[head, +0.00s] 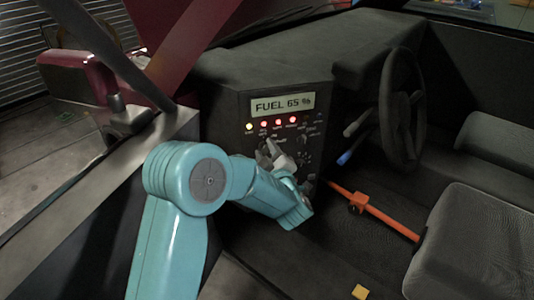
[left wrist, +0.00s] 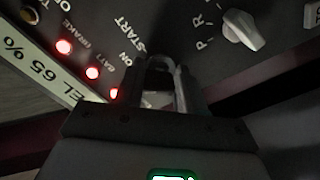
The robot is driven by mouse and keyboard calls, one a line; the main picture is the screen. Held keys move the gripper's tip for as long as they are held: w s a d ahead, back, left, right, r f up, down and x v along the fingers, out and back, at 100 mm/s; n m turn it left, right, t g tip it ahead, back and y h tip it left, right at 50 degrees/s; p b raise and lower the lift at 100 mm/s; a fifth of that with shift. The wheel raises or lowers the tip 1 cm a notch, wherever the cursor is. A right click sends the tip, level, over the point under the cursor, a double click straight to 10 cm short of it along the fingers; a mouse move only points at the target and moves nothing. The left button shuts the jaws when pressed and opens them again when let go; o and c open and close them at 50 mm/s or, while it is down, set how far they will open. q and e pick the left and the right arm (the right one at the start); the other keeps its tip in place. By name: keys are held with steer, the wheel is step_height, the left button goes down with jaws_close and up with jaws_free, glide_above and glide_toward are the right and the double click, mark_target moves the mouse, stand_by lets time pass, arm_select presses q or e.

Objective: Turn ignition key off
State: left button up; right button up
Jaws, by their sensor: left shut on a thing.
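The dark dashboard panel (head: 256,117) carries a display (head: 282,104) reading FUEL 65 % and a row of lit lamps (head: 278,122), one yellowish and the others red. My left gripper (head: 271,150) is at the panel below the lamps; it also shows in the left wrist view (left wrist: 160,72). It is shut on the ignition key, which is mostly hidden between the fingers. The START label (left wrist: 130,35) and ON label (left wrist: 127,59) show beside the fingers in the left wrist view. The key's exact angle cannot be told. My right gripper is not in view.
A pale selector knob (left wrist: 243,30) sits near the gripper. The steering wheel (head: 401,105), a blue-tipped lever (head: 345,157) and an orange bar (head: 372,208) are to the right. Grey seats (head: 480,240) stand at the far right.

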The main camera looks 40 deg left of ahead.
arm_select(q)
steer(key=n+b, duration=0.7)
steer(key=b, duration=0.4)
steer(key=shift+b, duration=0.4)
steer(key=shift+r+n+b, duration=0.4)
steer(key=shift+n+b, duration=0.5)
steer(key=shift+b, duration=0.15)
steer(key=o, duration=1)
steer(key=shift+c, duration=0.2)
steer(key=shift+f, duration=0.1)
steer(key=p+v, duration=0.1)
steer(key=v, duration=1.5)
